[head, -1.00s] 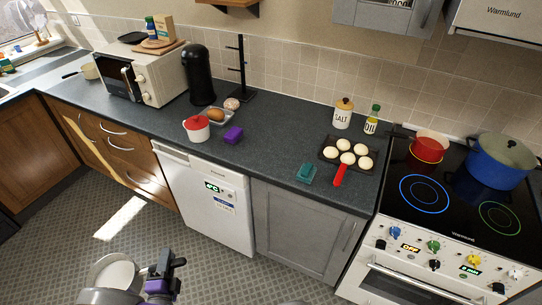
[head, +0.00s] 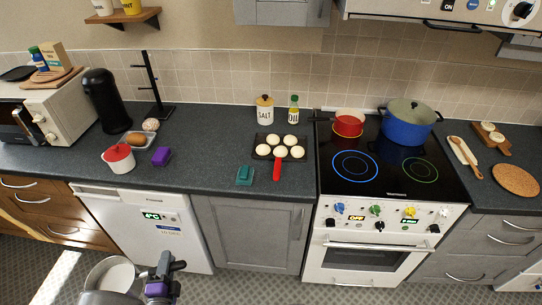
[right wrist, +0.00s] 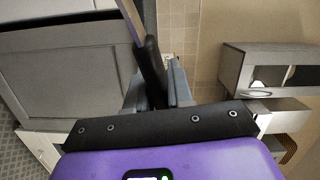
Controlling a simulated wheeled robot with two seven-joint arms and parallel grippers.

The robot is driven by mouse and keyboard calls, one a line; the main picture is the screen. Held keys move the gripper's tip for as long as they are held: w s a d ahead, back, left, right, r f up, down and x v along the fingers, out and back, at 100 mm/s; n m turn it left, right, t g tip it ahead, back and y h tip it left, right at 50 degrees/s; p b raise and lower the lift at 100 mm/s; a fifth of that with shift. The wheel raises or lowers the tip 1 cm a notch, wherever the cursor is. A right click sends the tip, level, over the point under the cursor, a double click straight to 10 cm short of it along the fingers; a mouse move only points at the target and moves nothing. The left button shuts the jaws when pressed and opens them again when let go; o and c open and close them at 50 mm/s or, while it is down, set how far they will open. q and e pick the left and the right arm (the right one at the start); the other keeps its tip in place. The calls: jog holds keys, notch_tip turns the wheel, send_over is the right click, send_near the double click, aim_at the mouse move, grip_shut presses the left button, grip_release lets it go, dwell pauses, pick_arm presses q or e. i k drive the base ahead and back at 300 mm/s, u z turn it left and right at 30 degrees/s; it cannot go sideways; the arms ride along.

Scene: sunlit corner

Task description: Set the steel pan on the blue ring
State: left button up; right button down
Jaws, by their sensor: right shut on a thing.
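The steel pan (head: 98,272), round with a pale inside, is at the bottom left of the head view, low over the floor in front of the counter. My right gripper (head: 172,266), purple and black, is beside it on the right. In the right wrist view the gripper is shut on the pan's black handle (right wrist: 150,62); most of the pan body is out of that view. The blue ring (head: 333,168) is lit on the black cooktop, front left, with nothing on it. The pan is well left of and below it. My left gripper is not in view.
A red pot (head: 347,126) stands behind the ring, and a blue lidded pot (head: 408,125) behind the green ring (head: 420,180). A red-handled tray of white round things (head: 280,148) and a teal block (head: 245,175) lie left of the cooktop. The hood (head: 430,22) hangs above.

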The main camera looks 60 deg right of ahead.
aim_at(358, 178)
jog(key=z, duration=1.45)
